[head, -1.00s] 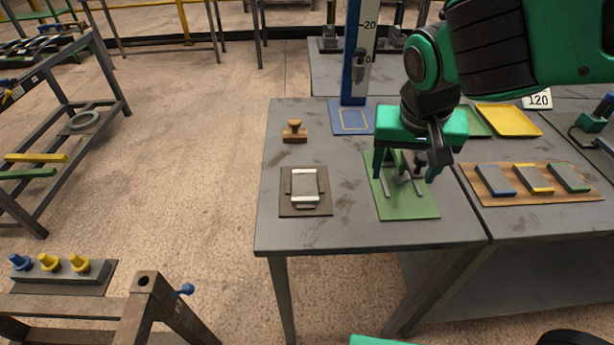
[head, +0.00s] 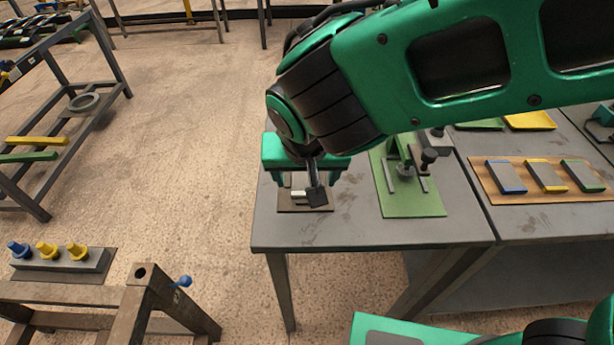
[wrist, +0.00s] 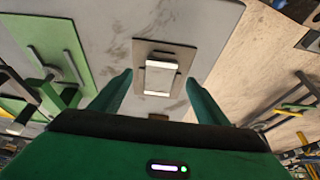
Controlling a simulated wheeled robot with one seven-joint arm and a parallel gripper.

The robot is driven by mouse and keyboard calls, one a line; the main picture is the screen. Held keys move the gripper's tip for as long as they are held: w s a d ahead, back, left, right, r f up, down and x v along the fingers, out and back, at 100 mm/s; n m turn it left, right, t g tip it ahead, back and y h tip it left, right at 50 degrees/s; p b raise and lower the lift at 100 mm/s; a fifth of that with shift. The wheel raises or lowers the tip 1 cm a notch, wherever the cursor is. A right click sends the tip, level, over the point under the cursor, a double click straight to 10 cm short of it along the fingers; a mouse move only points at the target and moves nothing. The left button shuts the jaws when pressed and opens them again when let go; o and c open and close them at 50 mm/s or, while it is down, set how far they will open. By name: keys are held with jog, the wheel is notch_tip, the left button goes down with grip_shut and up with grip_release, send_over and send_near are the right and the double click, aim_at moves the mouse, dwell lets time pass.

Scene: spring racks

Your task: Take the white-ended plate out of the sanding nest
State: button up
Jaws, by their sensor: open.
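The white-ended plate lies in the sanding nest, a brown board on the grey bench. In the wrist view the plate (wrist: 160,78) shows a grey middle and white ends, and the nest (wrist: 181,56) frames it. In the head view my arm hides most of the plate; a white end (head: 298,193) and the front of the nest (head: 290,208) show. My gripper (head: 304,190) is over the nest, pointing down. In the wrist view its two fingers (wrist: 160,95) are spread apart on either side of the plate, with nothing between them. I cannot tell the exact height gap.
A green board (head: 413,203) with a clamp fixture stands right of the nest. Farther right, a brown tray (head: 487,189) holds blue-, yellow- and green-ended plates. The bench front (head: 365,232) is clear. A stand with blue and yellow knobs (head: 48,263) is at lower left.

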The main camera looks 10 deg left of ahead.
aim_at(305, 185)
jog(key=shift+x, duration=2.7)
jog(key=shift+w+a, duration=0.1)
jog(key=shift+r, duration=0.1)
jog(key=c, duration=1.2)
jog(key=shift+c, duration=0.2)
